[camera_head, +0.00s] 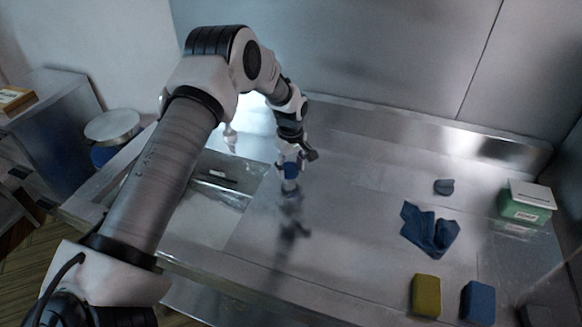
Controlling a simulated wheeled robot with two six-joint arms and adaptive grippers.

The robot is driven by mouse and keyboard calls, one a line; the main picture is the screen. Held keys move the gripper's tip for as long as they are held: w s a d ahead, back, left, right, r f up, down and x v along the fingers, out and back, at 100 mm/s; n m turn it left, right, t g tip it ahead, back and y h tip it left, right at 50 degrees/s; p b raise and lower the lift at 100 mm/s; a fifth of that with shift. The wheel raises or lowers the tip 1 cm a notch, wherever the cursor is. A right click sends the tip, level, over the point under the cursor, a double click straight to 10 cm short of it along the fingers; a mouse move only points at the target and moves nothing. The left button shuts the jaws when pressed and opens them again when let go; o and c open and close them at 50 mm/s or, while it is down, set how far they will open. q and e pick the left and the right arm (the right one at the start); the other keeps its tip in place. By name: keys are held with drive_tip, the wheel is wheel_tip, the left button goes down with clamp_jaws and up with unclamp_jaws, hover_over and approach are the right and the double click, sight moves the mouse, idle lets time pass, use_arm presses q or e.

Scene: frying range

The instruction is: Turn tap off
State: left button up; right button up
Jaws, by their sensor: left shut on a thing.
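My left gripper (291,164) reaches down from the left arm over the steel counter. It is shut on a small blue piece (291,171), which looks like the tap handle, standing on a short metal stem. A pale upright piece (230,138), perhaps the tap's spout, shows behind the forearm to the left of the gripper. My arm hides much of that area, so I cannot tell whether water runs. My right gripper is not in view.
The steel counter (340,225) is clear around the gripper. To the right lie a blue cloth (430,230), a small grey piece (444,187), a green box (526,203), a yellow sponge (426,295) and a blue sponge (478,302). A steel wall stands behind.

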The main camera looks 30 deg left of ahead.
sight(291, 169)
use_arm(q)
drive_tip(key=shift+f, duration=0.1)
drive_tip(key=o, duration=1.2)
drive_tip(key=shift+c, duration=0.2)
wheel_tip(291, 169, up, 12)
